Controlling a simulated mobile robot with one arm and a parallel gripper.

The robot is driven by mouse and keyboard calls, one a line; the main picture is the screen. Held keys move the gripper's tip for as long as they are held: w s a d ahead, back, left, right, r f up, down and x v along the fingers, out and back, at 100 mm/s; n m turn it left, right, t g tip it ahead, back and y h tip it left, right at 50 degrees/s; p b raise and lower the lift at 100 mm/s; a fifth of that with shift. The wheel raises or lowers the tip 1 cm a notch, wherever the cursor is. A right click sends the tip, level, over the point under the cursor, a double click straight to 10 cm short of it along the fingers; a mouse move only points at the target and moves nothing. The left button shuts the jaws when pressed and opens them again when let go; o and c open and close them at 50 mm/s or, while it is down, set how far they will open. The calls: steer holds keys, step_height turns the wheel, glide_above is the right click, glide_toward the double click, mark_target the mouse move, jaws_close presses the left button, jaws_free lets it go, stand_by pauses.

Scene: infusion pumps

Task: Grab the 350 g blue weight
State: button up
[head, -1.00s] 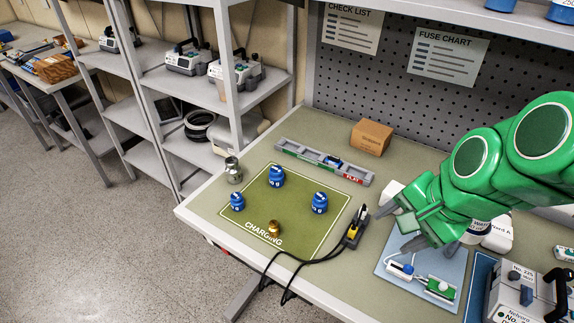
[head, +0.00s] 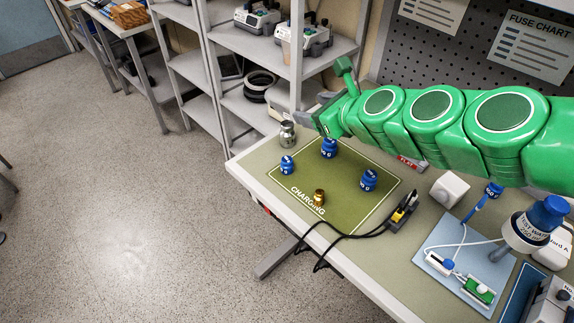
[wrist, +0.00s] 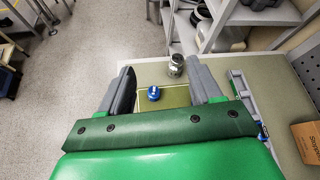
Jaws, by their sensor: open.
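Three blue weights stand upright on the green charging mat (head: 345,205): a smaller one at left (head: 287,166), one at the back (head: 329,148) and one at right (head: 369,181). Their labels are too small to read fully, so I cannot tell which is the 350 g one. My gripper (head: 322,114) is above the back edge of the mat, near the back weight. In the wrist view my gripper (wrist: 160,72) is open and empty, with one blue weight (wrist: 154,94) showing between the fingers, below and apart from them.
A silver weight (head: 287,135) stands at the bench's back left corner and a small brass weight (head: 319,197) on the mat's front. A black cable plug (head: 403,212) lies right of the mat. A grey rail (wrist: 247,100) and cardboard box (wrist: 307,142) lie behind.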

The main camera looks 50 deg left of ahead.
steer(key=a+f+m, duration=0.1)
steer(key=a+m, duration=0.2)
steer(key=a, duration=0.1)
glide_toward(288, 160)
steer(key=shift+t+y, duration=0.3)
steer(key=x, duration=0.5)
steer(key=shift+s+d+f, duration=0.15)
steer(key=shift+s+f, duration=0.1)
steer(key=shift+f, duration=0.05)
steer(key=shift+x, duration=3.75)
jaws_close()
